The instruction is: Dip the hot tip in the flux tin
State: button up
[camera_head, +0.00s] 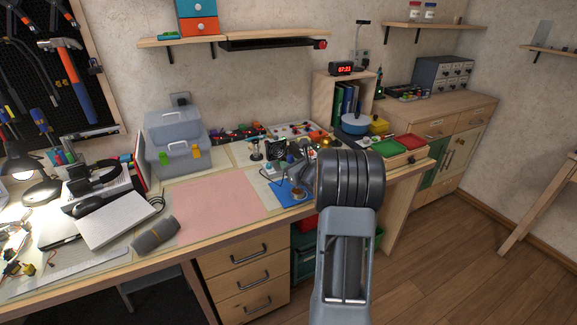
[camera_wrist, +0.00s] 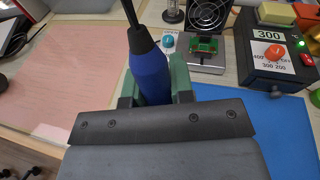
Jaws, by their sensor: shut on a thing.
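My gripper (camera_wrist: 155,88) is shut on the blue handle of the soldering iron (camera_wrist: 148,68), with its black cable running up and away. The iron's hot tip is hidden behind the gripper body in the wrist view and cannot be made out in the head view. In the head view a small round tin with a brownish top (camera_head: 298,193), likely the flux tin, sits on the blue mat (camera_head: 281,200), close to my gripper. The tin does not show in the wrist view. I cannot tell whether tip and tin touch.
A black soldering station (camera_wrist: 270,55) marked 300 stands right of the gripper in the wrist view. A small green circuit board (camera_wrist: 204,46) on a stand and a fan (camera_wrist: 209,12) are behind. The pink mat (camera_wrist: 85,75) at left is clear.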

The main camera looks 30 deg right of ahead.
jog(key=shift+r, duration=0.1)
jog(key=shift+r+p, duration=1.55)
jog(key=shift+r, duration=0.85)
